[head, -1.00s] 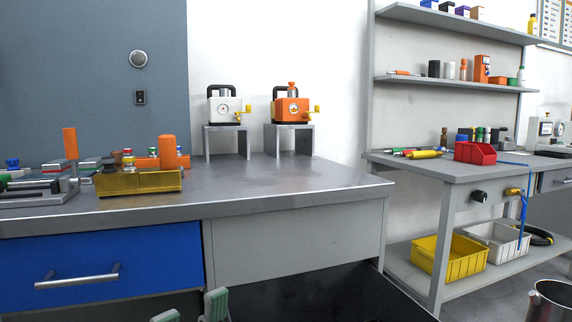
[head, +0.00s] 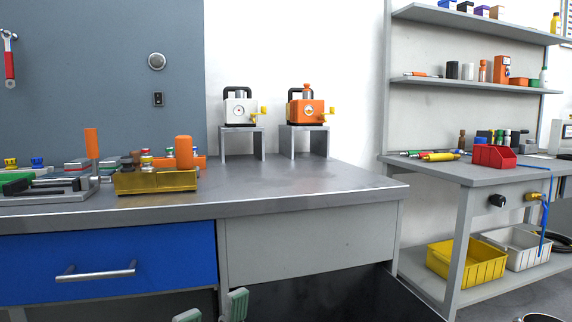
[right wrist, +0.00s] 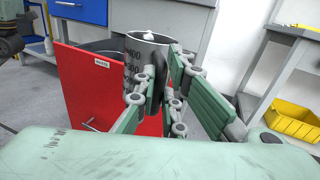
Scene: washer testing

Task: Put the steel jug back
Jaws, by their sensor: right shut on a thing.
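The steel jug (right wrist: 146,52) shows in the right wrist view, with dark volume marks on its side and a white spot at its opening. My right gripper (right wrist: 166,88) is shut on the jug's dark handle, and the jug looks roughly upright. In the head view only the jug's rim (head: 541,318) shows at the bottom right edge; my right gripper is out of that view. My left gripper (head: 212,311) shows at the bottom of the head view, its two green fingers apart with nothing seen between them.
Two small stands carry a white device (head: 240,110) and an orange device (head: 306,108). A yellow bin (head: 466,264) sits on the lower shelf.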

